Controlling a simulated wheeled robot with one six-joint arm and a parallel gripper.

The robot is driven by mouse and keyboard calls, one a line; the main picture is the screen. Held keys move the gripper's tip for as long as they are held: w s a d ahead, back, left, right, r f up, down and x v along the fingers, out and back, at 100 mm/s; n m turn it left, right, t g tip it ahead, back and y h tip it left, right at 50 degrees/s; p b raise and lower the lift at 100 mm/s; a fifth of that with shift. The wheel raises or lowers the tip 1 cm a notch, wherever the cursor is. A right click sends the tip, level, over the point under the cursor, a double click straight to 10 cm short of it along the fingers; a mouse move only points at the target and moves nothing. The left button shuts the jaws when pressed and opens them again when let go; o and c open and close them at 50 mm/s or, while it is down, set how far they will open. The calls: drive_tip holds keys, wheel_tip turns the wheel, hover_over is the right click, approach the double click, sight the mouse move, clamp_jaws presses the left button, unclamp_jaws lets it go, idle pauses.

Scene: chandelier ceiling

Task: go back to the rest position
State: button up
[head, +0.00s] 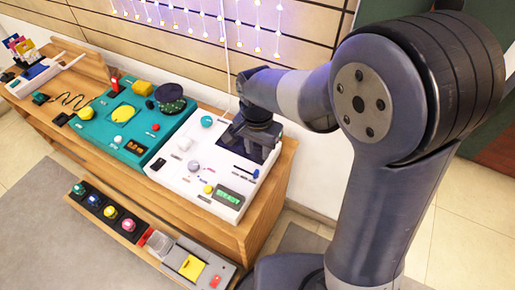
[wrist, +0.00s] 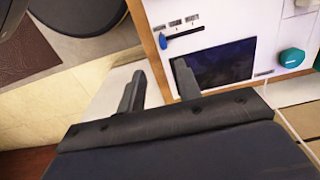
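My arm reaches from the right side of the head view over the right end of the wooden table (head: 262,206). Its wrist end is above the white panel (head: 183,172), near that panel's dark screen. In the wrist view my gripper (wrist: 158,86) has two dark fingers set apart, with nothing between them. The white panel also shows in the wrist view (wrist: 225,28), with its dark screen (wrist: 218,66), a blue slider (wrist: 182,37) and a teal knob (wrist: 292,57). The fingers are near the panel's edge; I cannot tell whether they touch it.
A teal panel (head: 92,130) with a yellow disc and a dark cap (head: 170,98) are left of the white panel. A lower shelf holds colored buttons (head: 110,212) and a grey box (head: 185,264). The slatted wall (head: 130,40) is close behind. Floor (head: 455,250) is open at right.

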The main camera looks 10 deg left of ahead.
sight(256, 172)
wheel_tip(256, 172, down, 11)
drive_tip(key=shift+r+b, duration=0.2)
drive_tip(key=shift+b, duration=0.55)
drive_tip(key=shift+w+a+f, duration=0.1)
drive_tip(key=shift+a+f, duration=0.05)
drive_tip(key=shift+a, duration=0.1)
drive_tip(key=shift+w+a, duration=0.25)
drive_tip(key=shift+a, duration=0.35)
